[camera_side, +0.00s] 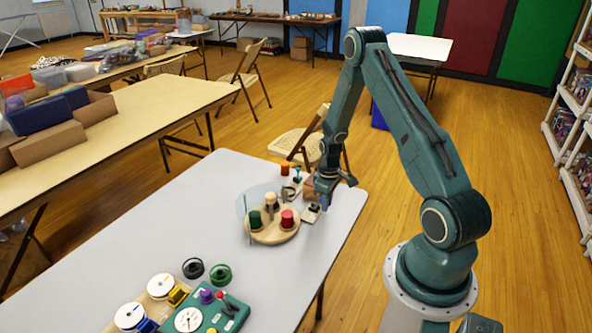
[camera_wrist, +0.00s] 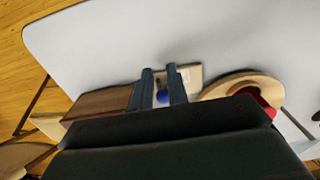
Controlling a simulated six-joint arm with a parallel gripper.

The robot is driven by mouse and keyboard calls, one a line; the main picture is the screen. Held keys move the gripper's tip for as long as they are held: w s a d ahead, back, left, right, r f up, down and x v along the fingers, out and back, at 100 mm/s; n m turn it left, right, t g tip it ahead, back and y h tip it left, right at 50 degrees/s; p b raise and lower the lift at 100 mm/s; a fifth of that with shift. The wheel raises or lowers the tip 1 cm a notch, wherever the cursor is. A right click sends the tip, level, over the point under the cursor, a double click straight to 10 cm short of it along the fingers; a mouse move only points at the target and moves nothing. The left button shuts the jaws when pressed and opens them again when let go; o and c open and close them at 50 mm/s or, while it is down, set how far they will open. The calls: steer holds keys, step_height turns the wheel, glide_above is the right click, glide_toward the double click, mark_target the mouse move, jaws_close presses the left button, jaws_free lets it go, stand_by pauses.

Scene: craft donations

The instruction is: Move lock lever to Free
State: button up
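A small pale plate with a dark part on it (camera_side: 311,211) lies near the table's right edge. The pale plate (camera_wrist: 190,74) also shows in the wrist view, with a small white label on it. A blue rounded knob (camera_wrist: 162,97), which looks like the end of a lever, shows between my fingers. My gripper (camera_side: 325,198) points down over the plate. In the wrist view my gripper (camera_wrist: 160,72) has its two blue fingers apart, one on each side of the knob. Whether a finger touches the knob, and the lever's markings, cannot be made out.
A round wooden tray (camera_side: 262,238) with red and green spools stands beside the plate. A brown block (camera_wrist: 100,106) is close on the other side. A teal device (camera_side: 232,316) with a dial stands at the table's front. The table's left middle is clear.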

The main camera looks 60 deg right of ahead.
steer(key=shift+r, duration=0.15)
step_height(320, 180, up, 7)
stand_by(0.9)
